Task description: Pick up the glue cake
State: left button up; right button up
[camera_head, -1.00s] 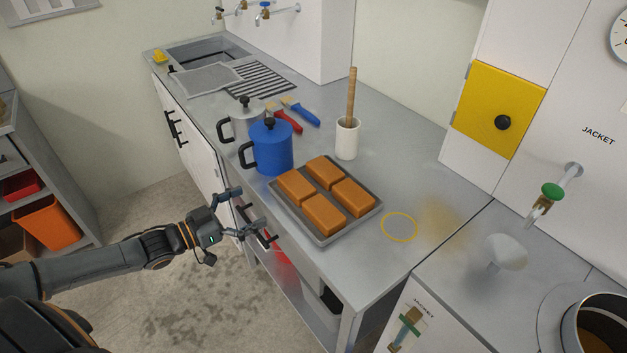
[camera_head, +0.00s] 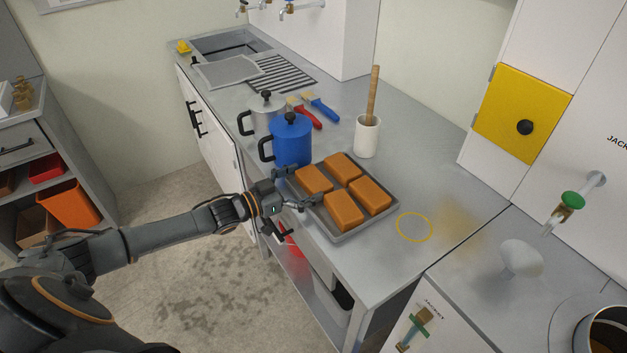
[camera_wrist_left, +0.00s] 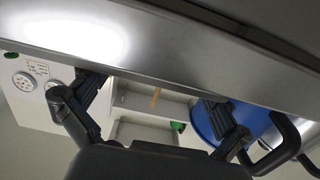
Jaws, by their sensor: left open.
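Several orange-brown glue cakes lie on a grey tray (camera_head: 336,235) on the counter. The cake nearest my left gripper is the left one (camera_head: 313,180). The others are the front one (camera_head: 344,211), the back one (camera_head: 343,166) and the right one (camera_head: 370,195). My left gripper (camera_head: 303,187) is open and empty at the tray's left edge, its fingers pointing towards the cakes. Whether it touches the tray or a cake cannot be told. The left wrist view shows its spread fingers (camera_wrist_left: 155,92) with nothing between them; no cake is visible there. My right gripper is not in view.
A blue pot (camera_head: 292,143) stands close behind the gripper, with a metal pot (camera_head: 265,118) beyond. A white cup (camera_head: 367,138) holding a wooden stick and two brushes (camera_head: 320,107) are farther back. Bare counter with a yellow ring (camera_head: 414,227) lies right of the tray.

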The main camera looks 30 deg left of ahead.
pick_arm(q)
jog(key=shift+x, duration=1.15)
jog(key=c, duration=1)
jog(key=shift+r, duration=0.55)
notch_tip(320, 180, up, 2)
jog(key=shift+d+r+b, duration=0.15)
jog(key=shift+b, duration=0.15)
jog(key=s+d+r, duration=0.6)
jog(key=s+r, duration=0.3)
jog(key=s, duration=0.3)
jog(key=shift+d+r, duration=0.3)
jog(key=shift+r, duration=0.05)
